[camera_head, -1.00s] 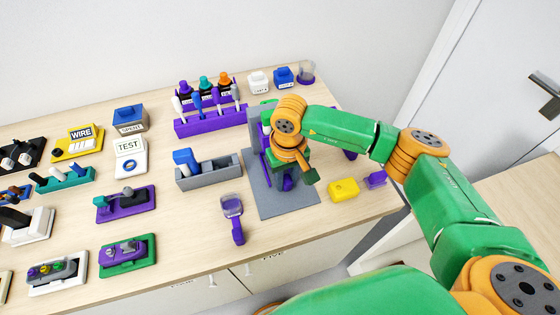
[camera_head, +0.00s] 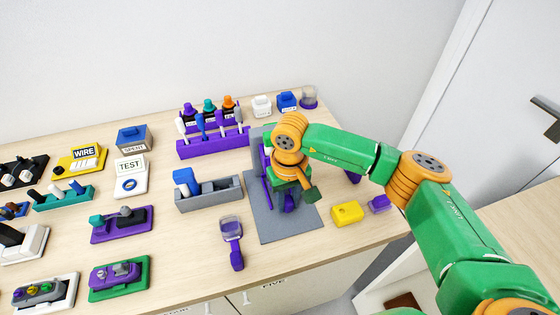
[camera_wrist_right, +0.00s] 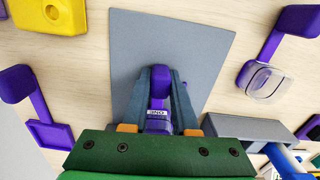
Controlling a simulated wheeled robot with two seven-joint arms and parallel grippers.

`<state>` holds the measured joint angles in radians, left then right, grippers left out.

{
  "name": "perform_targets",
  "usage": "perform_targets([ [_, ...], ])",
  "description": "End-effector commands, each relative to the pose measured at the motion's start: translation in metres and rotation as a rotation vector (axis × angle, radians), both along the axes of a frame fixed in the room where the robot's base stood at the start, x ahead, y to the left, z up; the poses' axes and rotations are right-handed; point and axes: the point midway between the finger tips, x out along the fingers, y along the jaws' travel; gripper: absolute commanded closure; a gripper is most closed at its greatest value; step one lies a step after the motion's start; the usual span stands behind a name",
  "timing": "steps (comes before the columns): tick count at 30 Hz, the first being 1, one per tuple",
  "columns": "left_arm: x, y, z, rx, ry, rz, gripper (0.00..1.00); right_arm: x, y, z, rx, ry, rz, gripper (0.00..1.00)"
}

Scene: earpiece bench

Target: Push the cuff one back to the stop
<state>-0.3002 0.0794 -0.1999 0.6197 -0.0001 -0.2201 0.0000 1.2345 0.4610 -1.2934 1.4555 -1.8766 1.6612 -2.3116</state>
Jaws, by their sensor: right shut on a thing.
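The purple piece (camera_wrist_right: 159,86), with a small white label that reads ONE upside down, stands on a grey mat (camera_wrist_right: 205,45) in the right wrist view. My right gripper (camera_wrist_right: 160,76) is shut on it, one finger on each side. In the head view, the gripper (camera_head: 289,196) is over the grey mat (camera_head: 272,232), and my wrist hides most of the purple piece. A stop cannot be made out. My left gripper is not in view.
A yellow block (camera_head: 347,212) and a small purple box (camera_head: 379,203) are right of the mat. A purple-handled clear scoop (camera_head: 232,231) lies left of it. A grey tray (camera_head: 210,196) and a purple rack (camera_head: 214,145) stand behind to the left.

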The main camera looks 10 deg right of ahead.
Motion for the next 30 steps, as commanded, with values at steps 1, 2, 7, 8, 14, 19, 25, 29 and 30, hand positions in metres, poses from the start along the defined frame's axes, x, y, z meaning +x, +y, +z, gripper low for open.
perform_targets([
  [1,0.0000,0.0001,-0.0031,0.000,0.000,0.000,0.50,0.0071,0.0007,0.0032,0.005,-0.026,-0.002,1.00],
  [2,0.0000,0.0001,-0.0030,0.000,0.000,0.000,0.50,0.0074,0.0008,0.0039,0.006,-0.026,-0.002,1.00],
  [7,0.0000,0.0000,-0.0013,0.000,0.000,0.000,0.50,0.0076,0.0010,0.0060,0.008,-0.026,-0.002,0.71],
  [8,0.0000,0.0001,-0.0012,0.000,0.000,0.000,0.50,0.0076,0.0011,0.0061,0.008,-0.026,-0.002,0.62],
  [14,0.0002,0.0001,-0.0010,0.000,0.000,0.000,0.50,0.0079,0.0007,0.0065,0.008,-0.027,-0.003,0.38],
  [19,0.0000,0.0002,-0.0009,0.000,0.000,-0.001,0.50,0.0072,0.0003,0.0060,0.006,-0.025,-0.003,0.38],
  [25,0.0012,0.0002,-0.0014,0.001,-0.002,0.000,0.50,0.0055,0.0003,0.0038,0.004,-0.018,-0.002,0.38],
  [29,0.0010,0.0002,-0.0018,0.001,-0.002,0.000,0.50,0.0045,0.0003,0.0028,0.003,-0.014,-0.001,0.38],
  [30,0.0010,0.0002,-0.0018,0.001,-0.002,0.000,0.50,0.0043,0.0003,0.0025,0.002,-0.013,-0.001,0.38],
])
